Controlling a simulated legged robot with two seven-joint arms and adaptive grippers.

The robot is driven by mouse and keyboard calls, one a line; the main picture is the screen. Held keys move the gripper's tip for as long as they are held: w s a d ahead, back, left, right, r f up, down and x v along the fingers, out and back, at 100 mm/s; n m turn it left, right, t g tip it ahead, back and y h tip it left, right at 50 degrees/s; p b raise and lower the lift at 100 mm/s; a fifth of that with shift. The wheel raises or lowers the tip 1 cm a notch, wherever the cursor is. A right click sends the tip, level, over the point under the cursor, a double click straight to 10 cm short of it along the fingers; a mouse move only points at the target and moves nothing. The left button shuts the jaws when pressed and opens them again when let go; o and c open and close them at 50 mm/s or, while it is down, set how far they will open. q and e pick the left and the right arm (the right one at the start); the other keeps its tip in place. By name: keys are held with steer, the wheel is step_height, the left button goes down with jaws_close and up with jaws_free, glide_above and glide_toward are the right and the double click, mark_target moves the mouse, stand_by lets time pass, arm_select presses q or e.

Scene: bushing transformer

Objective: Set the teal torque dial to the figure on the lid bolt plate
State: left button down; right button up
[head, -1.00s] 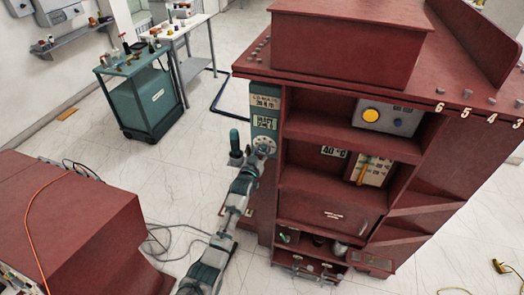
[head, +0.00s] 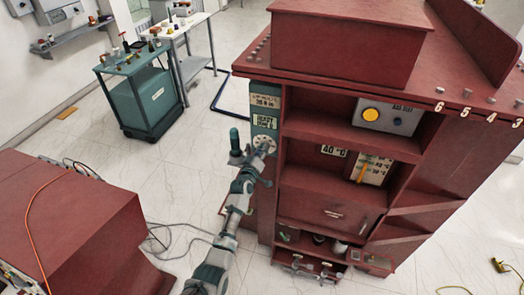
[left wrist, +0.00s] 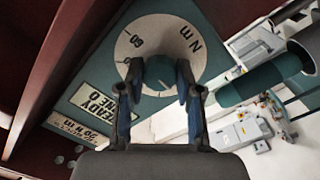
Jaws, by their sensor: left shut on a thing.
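The teal torque dial (left wrist: 158,72) is a round knob on a pale disc (left wrist: 185,40) marked "60" and "N m". It sits on a teal panel (head: 264,122) on the left post of the red transformer. My left gripper (left wrist: 158,88) is shut on the dial's knob, with a finger on each side; in the head view my left gripper (head: 265,148) is at the disc and partly covers it. The lid bolt plate (head: 265,102) is the pale label at the panel's top. It also shows, tilted, in the left wrist view (left wrist: 82,130); its figure is too small to read surely.
A second label reading "READY" (head: 265,122) sits between plate and dial. An upright teal handle (head: 234,139) stands just left of my gripper. Red shelves (head: 330,130) are close on the right. A teal cart (head: 148,95) stands further back, with open floor between.

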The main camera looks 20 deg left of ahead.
arm_select(q)
steer(key=shift+s+f, duration=0.1)
steer(key=shift+f, duration=0.4)
steer(key=c, duration=0.8)
jaws_free()
steer(key=shift+o, duration=0.2)
steer(key=shift+r, duration=0.25)
steer(key=s, duration=1.1)
steer(key=shift+s+a, duration=0.25)
steer(key=shift+a, duration=0.2)
